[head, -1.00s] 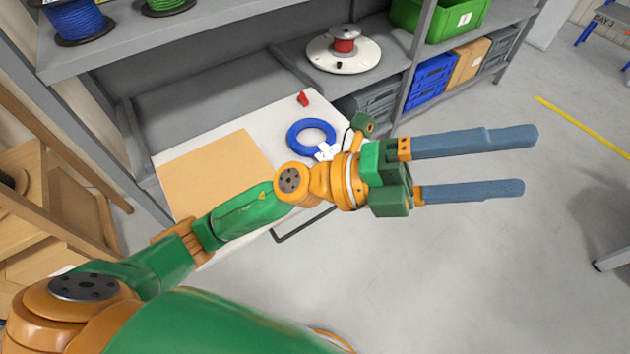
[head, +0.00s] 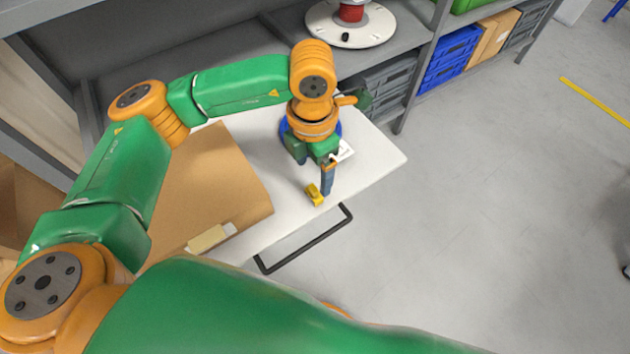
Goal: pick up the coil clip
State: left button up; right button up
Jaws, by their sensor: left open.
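A small yellow clip (head: 315,194) lies on the white cart top (head: 370,165) near its front edge; it looks like the coil clip. My left gripper (head: 326,188) points down just right of it, with the fingertips close by. My right gripper is out of view.
A black handle (head: 305,243) juts from the cart front. Shelving behind holds a white reel (head: 365,28) and blue crates (head: 448,60).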

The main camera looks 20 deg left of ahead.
aim_at(314, 187)
pick_arm(q)
jog(key=f, duration=0.7)
jog(key=shift+s+d, duration=0.1)
jog(key=shift+s, duration=0.2)
grip_shut()
jog(key=shift+w+r, duration=0.1)
jog(key=shift+r, duration=1.35)
jog(key=s+d+r, duration=1)
jog(key=shift+p, duration=0.35)
jog(key=shift+r, duration=0.1)
